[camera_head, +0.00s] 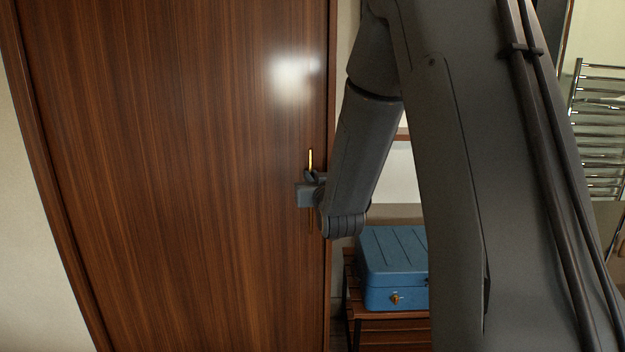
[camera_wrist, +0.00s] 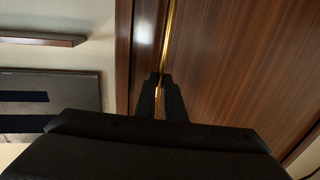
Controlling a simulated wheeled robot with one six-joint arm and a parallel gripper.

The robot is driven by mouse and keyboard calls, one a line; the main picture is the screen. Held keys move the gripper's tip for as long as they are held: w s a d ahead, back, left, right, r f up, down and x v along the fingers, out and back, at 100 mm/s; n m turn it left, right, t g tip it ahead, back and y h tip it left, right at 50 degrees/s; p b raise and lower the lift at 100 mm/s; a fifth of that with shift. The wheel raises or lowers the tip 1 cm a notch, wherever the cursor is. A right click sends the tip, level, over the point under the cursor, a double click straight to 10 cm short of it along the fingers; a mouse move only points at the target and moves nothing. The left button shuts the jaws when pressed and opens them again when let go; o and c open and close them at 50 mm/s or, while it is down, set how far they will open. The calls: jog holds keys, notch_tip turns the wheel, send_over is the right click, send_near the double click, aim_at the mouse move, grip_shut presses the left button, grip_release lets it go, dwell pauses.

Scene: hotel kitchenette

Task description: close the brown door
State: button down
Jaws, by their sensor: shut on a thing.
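The brown door (camera_head: 190,170) is a tall panel of striped dark wood. It fills the left half of the head view and the right part of the wrist view (camera_wrist: 245,60). A thin upright brass handle (camera_head: 310,160) is near its right edge. My gripper (camera_head: 311,182) is at the handle, and its dark fingers (camera_wrist: 160,92) are closed around the brass bar in the wrist view. My arm hides part of the handle and door edge. The door's edge lies close to the frame strip; I cannot tell whether a gap remains.
A blue case (camera_head: 395,262) stands on a low wooden rack (camera_head: 385,322) right of the door. A chrome towel rail (camera_head: 598,130) is at the far right. A pale wall (camera_head: 30,240) borders the door on the left. A wooden shelf (camera_wrist: 40,40) shows in the wrist view.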

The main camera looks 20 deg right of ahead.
jog(key=shift+d+r, duration=0.1)
jog(key=shift+d, duration=0.1)
jog(key=c, duration=1.9)
grip_release()
jog(key=shift+d, duration=0.2)
jog(key=shift+o, duration=0.2)
jog(key=shift+a, duration=0.1)
jog(key=s+a+b, duration=0.1)
jog(key=s, duration=0.6)
jog(key=shift+s+b, duration=0.35)
jog(key=shift+s, duration=0.05)
